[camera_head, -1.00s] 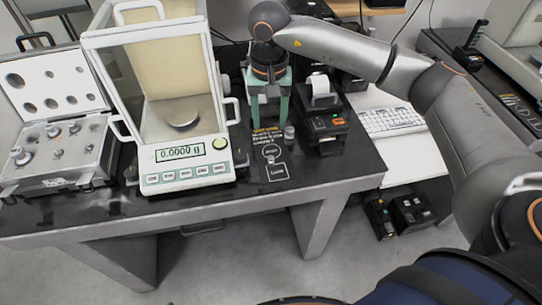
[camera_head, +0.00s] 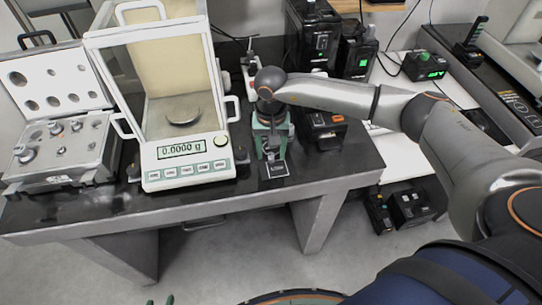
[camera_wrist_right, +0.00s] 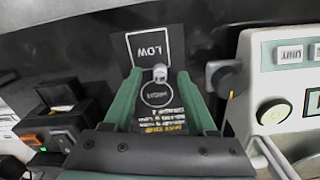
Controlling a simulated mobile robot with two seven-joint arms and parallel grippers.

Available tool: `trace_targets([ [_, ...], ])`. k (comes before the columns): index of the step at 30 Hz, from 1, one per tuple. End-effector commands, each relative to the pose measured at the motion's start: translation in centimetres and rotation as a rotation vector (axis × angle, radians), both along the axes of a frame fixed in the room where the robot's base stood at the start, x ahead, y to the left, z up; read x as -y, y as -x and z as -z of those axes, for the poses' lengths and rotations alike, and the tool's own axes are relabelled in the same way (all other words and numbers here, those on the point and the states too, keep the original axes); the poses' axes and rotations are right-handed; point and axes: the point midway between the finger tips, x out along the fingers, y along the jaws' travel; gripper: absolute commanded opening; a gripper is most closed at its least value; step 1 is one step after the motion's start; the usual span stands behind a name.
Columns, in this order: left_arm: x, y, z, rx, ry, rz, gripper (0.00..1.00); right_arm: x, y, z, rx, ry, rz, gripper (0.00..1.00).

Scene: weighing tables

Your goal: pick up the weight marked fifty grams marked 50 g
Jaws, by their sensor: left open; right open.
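A small metal weight (camera_wrist_right: 160,72) stands on a black mat (camera_wrist_right: 125,45) between its "LOW" square and its "HIGH" circle, in the right wrist view. No mark on the weight can be read. My right gripper (camera_wrist_right: 160,80) is open and points down over the mat, with one green finger on either side of the weight, apart from it. In the head view my right gripper (camera_head: 271,155) is low over the mat (camera_head: 278,170) and largely hides the weight. Only the green fingertips of my left gripper (camera_head: 160,301) show at the bottom edge, open and empty.
A balance (camera_head: 185,160) reading 0.0000 g stands left of my right gripper, its pan empty. An open weight case (camera_head: 60,150) with several weights lies at far left. A black device (camera_head: 322,125) stands close on the right. The table's front edge is near.

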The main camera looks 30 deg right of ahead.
Motion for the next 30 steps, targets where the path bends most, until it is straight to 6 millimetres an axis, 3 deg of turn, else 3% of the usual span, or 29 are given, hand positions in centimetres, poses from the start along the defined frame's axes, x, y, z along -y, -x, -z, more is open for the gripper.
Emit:
trace_targets([
  [5,-0.01,-0.02,0.01,0.0,0.0,0.0,0.5,-0.02,-0.01,0.0,0.0,0.0,0.0,0.55],
  [20,-0.01,0.0,0.03,-0.001,0.0,0.0,0.5,-0.02,-0.01,-0.05,0.0,-0.001,0.0,0.0],
  [30,-0.01,0.0,0.04,-0.001,-0.001,0.001,0.5,-0.01,-0.02,-0.07,0.0,-0.001,0.001,0.0],
])
